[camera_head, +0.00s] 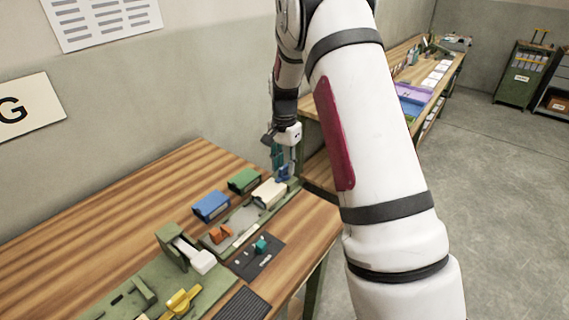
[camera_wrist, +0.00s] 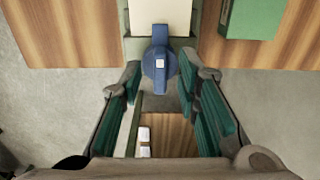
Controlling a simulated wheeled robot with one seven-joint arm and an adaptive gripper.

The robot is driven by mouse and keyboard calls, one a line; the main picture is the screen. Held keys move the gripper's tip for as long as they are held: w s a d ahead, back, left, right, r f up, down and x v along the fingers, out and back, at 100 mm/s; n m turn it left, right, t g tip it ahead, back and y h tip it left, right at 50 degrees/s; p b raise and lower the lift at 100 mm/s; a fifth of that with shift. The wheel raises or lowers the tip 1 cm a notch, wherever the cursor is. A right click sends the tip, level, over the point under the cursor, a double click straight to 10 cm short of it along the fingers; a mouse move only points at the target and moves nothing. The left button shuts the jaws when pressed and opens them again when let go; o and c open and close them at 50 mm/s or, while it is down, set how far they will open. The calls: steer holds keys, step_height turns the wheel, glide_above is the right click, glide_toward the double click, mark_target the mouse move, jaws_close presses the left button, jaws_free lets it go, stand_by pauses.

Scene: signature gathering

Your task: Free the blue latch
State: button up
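The blue latch (camera_wrist: 159,66) is a blue knob with a pale square on its face. It sits at the end of a cream block (camera_wrist: 160,14) on a green fixture. My gripper (camera_wrist: 160,80) is open, with its two teal-padded fingers apart on either side of the latch; a gap shows on both sides. I cannot tell whether the fingertips touch it. In the head view my gripper (camera_head: 284,170) is at the far right end of the workbench, and a bit of the latch's blue (camera_head: 284,174) shows between the fingers.
The wooden workbench (camera_head: 140,190) holds a blue box (camera_head: 211,206), a green box (camera_head: 244,180), an orange piece (camera_head: 220,234), a dark pad with a teal knob (camera_head: 262,245) and a yellow handle (camera_head: 181,302). A second bench (camera_head: 398,50) stands behind. Clear floor lies right.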

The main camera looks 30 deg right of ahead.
jaws_close()
steer(key=n, duration=0.3)
steer(key=shift+n+b, duration=0.4)
steer(key=n, duration=0.3)
steer(key=shift+n, duration=0.3)
steer(key=n, duration=0.5)
steer(key=shift+n, duration=2.8)
